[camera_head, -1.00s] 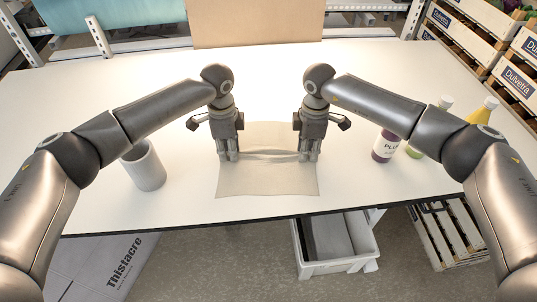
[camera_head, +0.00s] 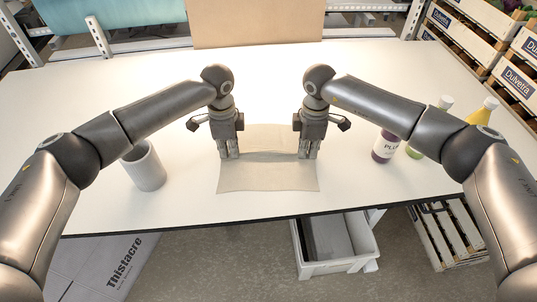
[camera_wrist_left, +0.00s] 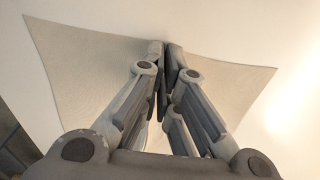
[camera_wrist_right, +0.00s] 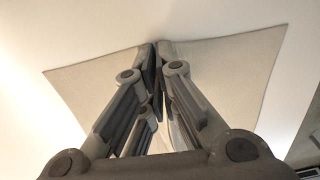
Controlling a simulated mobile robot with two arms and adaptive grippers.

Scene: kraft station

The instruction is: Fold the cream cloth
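The cream cloth (camera_head: 268,178) lies on the white table, with its near part spread flat towards the front edge. A raised crease runs across its middle between my two grippers. My left gripper (camera_head: 229,156) points down at the cloth's left side, and my right gripper (camera_head: 308,156) does the same at its right side. In the left wrist view the fingers (camera_wrist_left: 165,46) are closed together on the cloth (camera_wrist_left: 85,70). In the right wrist view the fingers (camera_wrist_right: 155,47) are also closed on the cloth (camera_wrist_right: 235,70). The pinched fabric is mostly hidden by the fingers.
A grey-white cup (camera_head: 146,170) stands left of the cloth. A purple-labelled bottle (camera_head: 384,148) and other bottles stand to the right, partly behind my right arm. The table's front edge (camera_head: 270,217) is near the cloth. A grey bin (camera_head: 333,250) sits below on the floor.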

